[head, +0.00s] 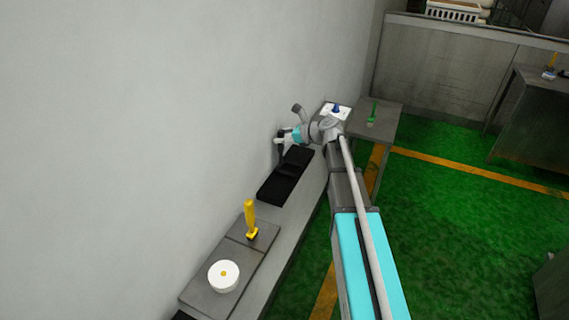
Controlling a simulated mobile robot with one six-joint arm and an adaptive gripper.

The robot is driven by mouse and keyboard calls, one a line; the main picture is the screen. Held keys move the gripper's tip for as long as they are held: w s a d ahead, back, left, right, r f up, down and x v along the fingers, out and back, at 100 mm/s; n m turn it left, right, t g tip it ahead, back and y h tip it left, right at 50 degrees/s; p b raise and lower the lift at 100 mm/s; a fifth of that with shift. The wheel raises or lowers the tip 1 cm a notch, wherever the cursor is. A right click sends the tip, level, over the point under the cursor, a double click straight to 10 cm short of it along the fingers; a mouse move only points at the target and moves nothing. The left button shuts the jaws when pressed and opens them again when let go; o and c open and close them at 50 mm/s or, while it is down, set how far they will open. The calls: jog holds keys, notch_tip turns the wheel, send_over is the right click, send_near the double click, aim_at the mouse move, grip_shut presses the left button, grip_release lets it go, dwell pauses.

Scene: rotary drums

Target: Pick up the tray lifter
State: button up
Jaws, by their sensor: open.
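My gripper (281,154) is open, at the end of my arm against the grey wall. It points down over the far part of a black tray-like piece (272,190) on the long grey bench. Whether it touches that piece cannot be told, and no held object can be made out. No thing can be named surely as the tray lifter. A yellow upright-handled tool (250,217) stands on the bench, nearer than the gripper. A green upright-handled tool (371,113) stands on the small grey table, right of the gripper.
A white round piece with a yellow centre (224,277) lies on the bench (282,244). A blue knob (336,108) sits on a white plate behind my arm. The small grey table (388,115) adjoins the bench end. Green floor (445,235) is open on the right.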

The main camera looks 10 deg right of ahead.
dwell(0.5)
grip_shut()
